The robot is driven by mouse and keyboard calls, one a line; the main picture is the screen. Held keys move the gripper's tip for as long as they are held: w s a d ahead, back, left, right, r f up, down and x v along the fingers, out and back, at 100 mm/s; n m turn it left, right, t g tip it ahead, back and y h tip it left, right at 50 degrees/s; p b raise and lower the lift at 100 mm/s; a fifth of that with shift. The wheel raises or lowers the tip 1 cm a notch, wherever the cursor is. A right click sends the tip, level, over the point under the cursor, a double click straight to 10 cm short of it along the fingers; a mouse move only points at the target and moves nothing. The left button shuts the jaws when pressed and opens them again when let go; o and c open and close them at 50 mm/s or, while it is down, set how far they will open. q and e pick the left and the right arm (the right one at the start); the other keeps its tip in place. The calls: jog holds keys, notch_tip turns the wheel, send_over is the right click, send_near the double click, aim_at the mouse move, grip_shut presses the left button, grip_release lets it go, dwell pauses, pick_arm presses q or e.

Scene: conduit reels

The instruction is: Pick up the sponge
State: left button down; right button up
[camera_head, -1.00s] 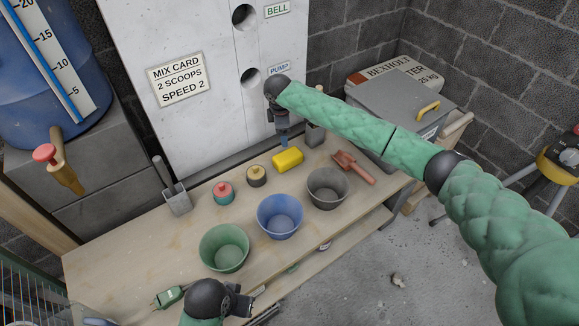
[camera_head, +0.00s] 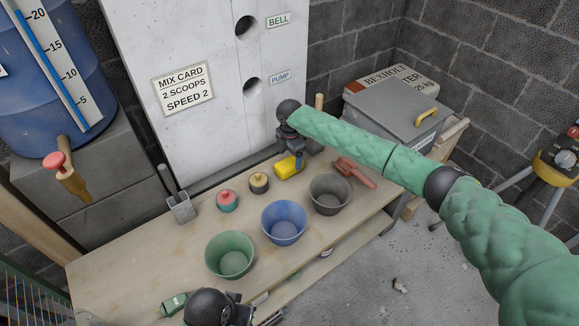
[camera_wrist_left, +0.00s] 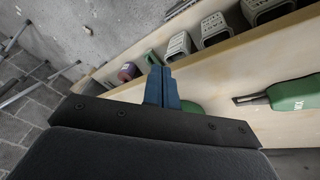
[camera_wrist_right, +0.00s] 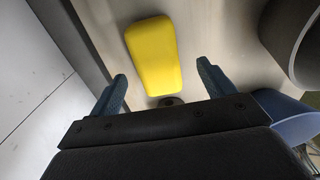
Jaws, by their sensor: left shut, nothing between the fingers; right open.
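The yellow sponge (camera_head: 287,168) lies on the wooden bench at the foot of the white panel. It also shows whole in the right wrist view (camera_wrist_right: 154,55), ahead of the fingertips. My right gripper (camera_head: 297,159) is right above the sponge in the head view and hides part of it. In the right wrist view its two blue fingers (camera_wrist_right: 161,71) are spread apart with nothing between them, and the sponge lies beyond the tips. My left gripper (camera_wrist_left: 162,80) is shut and empty, its fingers together, near the front of the bench.
A green bucket (camera_head: 231,252), a blue bucket (camera_head: 284,222) and a dark grey bucket (camera_head: 329,195) stand along the bench. Round red (camera_head: 227,201) and dark (camera_head: 259,183) items sit behind them. A red scoop (camera_head: 356,172) lies right of the sponge. Bare bench lies at left.

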aim_at(289, 162)
jog(key=f, duration=0.2)
jog(key=f+p, duration=0.1)
jog(key=f, duration=0.1)
jog(key=shift+w+a, duration=0.15)
jog(key=shift+w, duration=0.05)
jog(key=shift+f, duration=0.55)
jog(key=shift+c, duration=0.9)
pick_arm(q)
jog(key=shift+s+a+r+g+y, duration=0.15)
jog(key=shift+s+a+r, duration=0.1)
jog(key=shift+a+r, duration=0.3)
jog(key=shift+s+a+r+g+y, duration=0.15)
jog(key=shift+s+a+r, duration=0.1)
jog(key=shift+a+r, duration=0.25)
pick_arm(e)
jog(key=c, duration=1)
jog(key=shift+o, duration=0.2)
jog(key=shift+r, duration=0.1)
